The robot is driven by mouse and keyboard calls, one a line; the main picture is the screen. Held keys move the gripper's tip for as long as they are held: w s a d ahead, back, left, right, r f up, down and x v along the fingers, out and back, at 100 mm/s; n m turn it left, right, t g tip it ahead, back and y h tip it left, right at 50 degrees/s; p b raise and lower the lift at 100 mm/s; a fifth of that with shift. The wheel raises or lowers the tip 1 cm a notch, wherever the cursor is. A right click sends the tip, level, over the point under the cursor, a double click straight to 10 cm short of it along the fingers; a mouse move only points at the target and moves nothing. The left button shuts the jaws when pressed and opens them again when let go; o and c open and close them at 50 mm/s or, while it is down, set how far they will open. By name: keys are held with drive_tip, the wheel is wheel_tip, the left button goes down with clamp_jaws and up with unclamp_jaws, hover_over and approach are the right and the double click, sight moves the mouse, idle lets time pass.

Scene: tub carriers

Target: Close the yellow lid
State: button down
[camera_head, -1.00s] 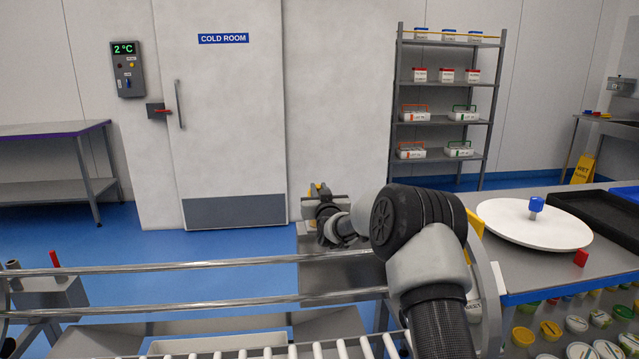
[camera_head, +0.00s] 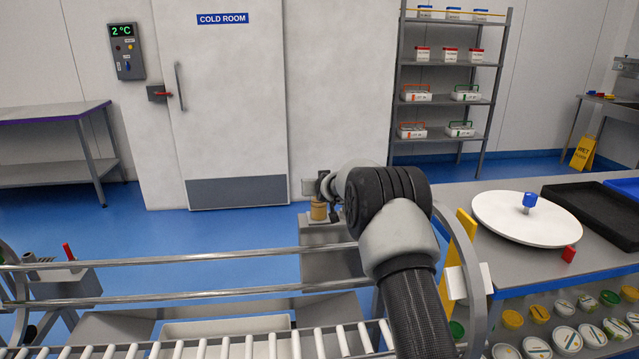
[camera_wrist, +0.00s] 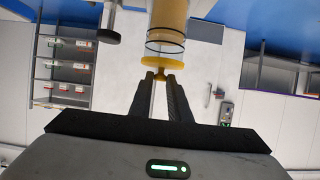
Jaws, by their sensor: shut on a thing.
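In the wrist view my gripper (camera_wrist: 160,77) is shut on a small yellow piece with a wider round flange, which looks like the yellow lid (camera_wrist: 148,62). A tan cylinder (camera_wrist: 170,14) with a clear, dark-ringed end (camera_wrist: 165,42) lies directly beyond it. I cannot tell whether the lid touches that end. In the head view a tan cylinder (camera_head: 318,210) stands on a grey stand (camera_head: 328,236) behind the rails. My arm covers most of the gripper there, and the lid is not clear.
A roller conveyor with metal rails (camera_head: 160,262) crosses the front. Blue floor (camera_head: 150,230) is open behind the rails.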

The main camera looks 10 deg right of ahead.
drive_tip(key=c, duration=1.7)
unclamp_jaws()
drive_tip(key=shift+f, duration=0.1)
drive_tip(key=v, duration=1.7)
drive_tip(key=shift+s, duration=0.25)
